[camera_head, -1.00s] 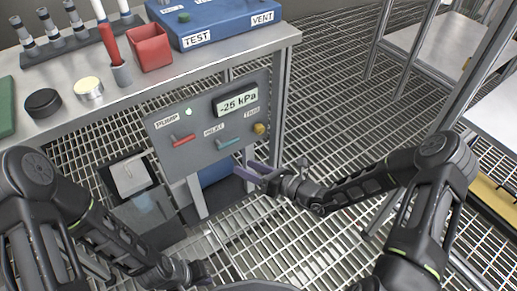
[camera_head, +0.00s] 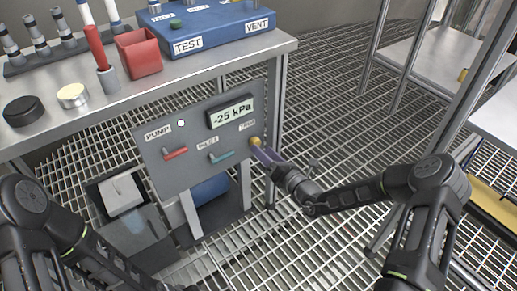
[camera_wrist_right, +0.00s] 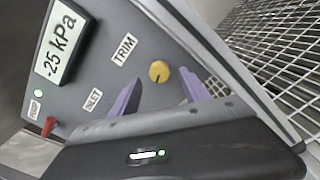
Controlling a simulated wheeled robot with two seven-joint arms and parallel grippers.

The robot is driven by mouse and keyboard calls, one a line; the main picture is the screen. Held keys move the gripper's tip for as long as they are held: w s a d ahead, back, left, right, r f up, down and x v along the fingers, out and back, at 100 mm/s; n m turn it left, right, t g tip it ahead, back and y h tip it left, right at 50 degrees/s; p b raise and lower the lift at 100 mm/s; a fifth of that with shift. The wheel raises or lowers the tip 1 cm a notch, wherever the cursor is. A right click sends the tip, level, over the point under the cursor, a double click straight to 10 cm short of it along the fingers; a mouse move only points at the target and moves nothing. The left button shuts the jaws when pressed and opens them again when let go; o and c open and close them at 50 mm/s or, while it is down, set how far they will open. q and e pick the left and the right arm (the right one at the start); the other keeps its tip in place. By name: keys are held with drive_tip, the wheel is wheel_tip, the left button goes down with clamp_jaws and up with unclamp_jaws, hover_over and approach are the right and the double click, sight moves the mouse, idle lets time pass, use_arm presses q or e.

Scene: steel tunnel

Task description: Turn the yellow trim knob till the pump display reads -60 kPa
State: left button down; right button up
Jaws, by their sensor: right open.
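The yellow trim knob (camera_head: 255,142) sits on the right side of the grey pump panel (camera_head: 160,177), under the TRIM label. The pump display (camera_head: 231,112) reads -25 kPa. My right gripper (camera_head: 262,153) is open with its purple fingers pointing at the panel, close to the knob. In the right wrist view the knob (camera_wrist_right: 159,71) shows ahead, between the directions of the two spread fingers (camera_wrist_right: 160,95) and apart from them. A dark pointer mark shows on the knob. My left arm is at the lower left; its gripper is not in view.
The bench (camera_head: 200,68) above holds a blue TEST/VENT box (camera_head: 215,25), a red bin (camera_head: 138,52) and several small items. Open grating floor lies to the right.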

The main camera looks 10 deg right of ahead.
sight(255, 142)
drive_tip(key=x, duration=0.3)
drive_tip(key=shift+w+a+b, duration=0.1)
drive_tip(key=shift+w+b, duration=0.15)
drive_tip(key=shift+b, duration=0.15)
drive_tip(key=shift+c, duration=0.2)
clamp_jaws()
